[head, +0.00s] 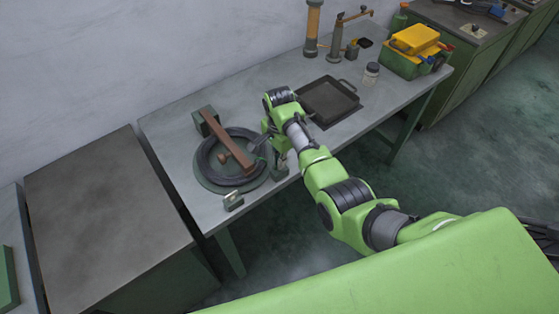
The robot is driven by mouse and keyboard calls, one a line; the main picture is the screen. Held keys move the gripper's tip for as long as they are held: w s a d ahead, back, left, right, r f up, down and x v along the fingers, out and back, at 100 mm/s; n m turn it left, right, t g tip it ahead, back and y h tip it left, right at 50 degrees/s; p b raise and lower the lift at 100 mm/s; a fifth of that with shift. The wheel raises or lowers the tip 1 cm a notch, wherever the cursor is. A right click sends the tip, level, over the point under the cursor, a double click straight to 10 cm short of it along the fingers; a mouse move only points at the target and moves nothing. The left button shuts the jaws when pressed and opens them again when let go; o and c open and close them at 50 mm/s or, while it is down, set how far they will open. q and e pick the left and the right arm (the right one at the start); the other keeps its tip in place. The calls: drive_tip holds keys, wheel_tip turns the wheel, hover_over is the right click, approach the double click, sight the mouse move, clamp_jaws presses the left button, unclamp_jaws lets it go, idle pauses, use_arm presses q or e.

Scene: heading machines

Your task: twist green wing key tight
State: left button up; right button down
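A round dark green base (212,183) with a black ring (206,160) on it sits on the left part of the workbench. A brown bar (226,142) with a short round-ended handle lies across the ring. My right gripper (257,150) is at the right edge of the ring, close above it. Its fingers are small and dark, and I cannot tell whether they are open or shut. A bit of green shows at the fingertips, but I cannot make out the wing key's shape; the gripper partly hides that spot.
Small metal blocks (233,201) stand at the bench's front edge. Right of my arm are a black tray (329,101), a jar (371,74) and a green box with yellow items (416,40). A brown-topped cabinet (105,210) stands left; bare bench (180,120) lies behind the ring.

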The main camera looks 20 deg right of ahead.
drive_tip(key=shift+w+r, duration=0.2)
drive_tip(key=c, duration=2.4)
unclamp_jaws()
drive_tip(key=shift+o, duration=0.6)
drive_tip(key=shift+s, duration=0.1)
drive_tip(key=shift+f, duration=0.1)
wheel_tip(320, 180, up, 12)
